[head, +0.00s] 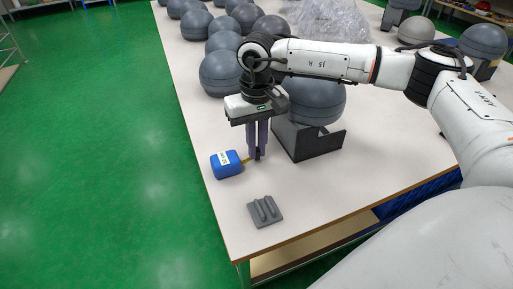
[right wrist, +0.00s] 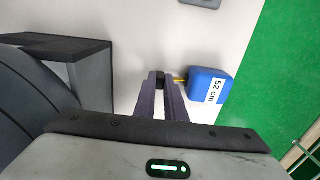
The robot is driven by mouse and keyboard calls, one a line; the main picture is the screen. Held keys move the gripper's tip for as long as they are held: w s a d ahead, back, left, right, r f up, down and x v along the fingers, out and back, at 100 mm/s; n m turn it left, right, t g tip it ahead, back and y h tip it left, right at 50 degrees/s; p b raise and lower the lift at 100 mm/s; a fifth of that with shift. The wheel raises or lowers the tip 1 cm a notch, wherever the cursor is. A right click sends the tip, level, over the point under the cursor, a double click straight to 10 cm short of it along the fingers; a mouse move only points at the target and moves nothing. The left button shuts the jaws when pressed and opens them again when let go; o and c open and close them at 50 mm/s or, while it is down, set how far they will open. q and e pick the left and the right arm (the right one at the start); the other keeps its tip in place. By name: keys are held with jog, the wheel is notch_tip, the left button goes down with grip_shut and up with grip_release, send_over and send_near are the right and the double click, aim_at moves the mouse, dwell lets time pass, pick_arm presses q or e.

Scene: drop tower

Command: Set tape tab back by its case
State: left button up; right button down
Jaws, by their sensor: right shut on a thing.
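The blue tape case (head: 227,164) sits on the white table near its left edge; its white label reads 52 cm in the right wrist view (right wrist: 208,88). A short yellow strip of tape (head: 246,160) runs from the case toward my right gripper (head: 257,155). My right gripper points down and is shut on the dark tape tab (right wrist: 160,79), just beside the case. The fingers partly hide the tab. Only a short length of yellow tape shows between the tab and the case. My left gripper is not in view.
A dark angled stand (head: 308,140) with a large grey ball (head: 317,102) is close right of the gripper. A grey ridged block (head: 265,211) lies nearer the table's front corner. Several grey balls fill the back. The table's left edge is close to the case.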

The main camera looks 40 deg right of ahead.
jog(key=shift+f, duration=0.35)
jog(key=shift+f, duration=0.15)
jog(key=c, duration=1.8)
grip_release()
notch_tip(320, 180, up, 12)
jog(key=shift+r, duration=0.2)
